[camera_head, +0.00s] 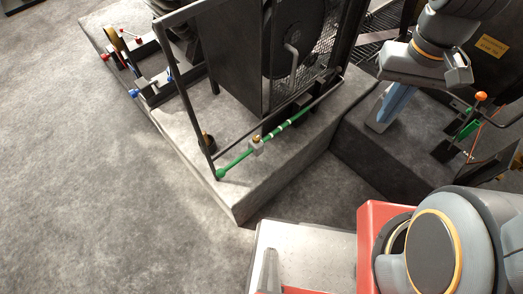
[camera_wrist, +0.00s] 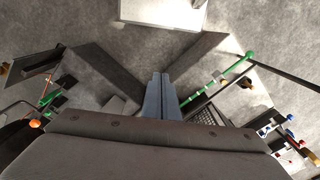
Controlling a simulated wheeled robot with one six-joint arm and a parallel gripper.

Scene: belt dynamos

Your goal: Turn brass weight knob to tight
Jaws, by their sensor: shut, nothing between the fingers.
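A small brass knob (camera_head: 256,139) sits on a pale block that rides on a green rod (camera_head: 235,160), low on the front of a dark machine. In the wrist view the green rod (camera_wrist: 205,87) runs to the right of my fingers, and the weight with its knob (camera_wrist: 219,78) shows small along it. My gripper (camera_head: 380,126), with blue fingers, is in the head view's upper right, well right of the knob and apart from it. Its fingers (camera_wrist: 160,76) are shut together and empty. The knob's exact turn is too small to tell.
The dark machine housing (camera_head: 225,60) and its thin upright post (camera_head: 201,110) stand beside the rod. A concrete plinth (camera_head: 250,190) carries them. An orange-knobbed lever (camera_head: 481,97) stands at the right. Levers with red and blue knobs (camera_head: 134,92) are at the far left. Open floor (camera_head: 90,200) lies left.

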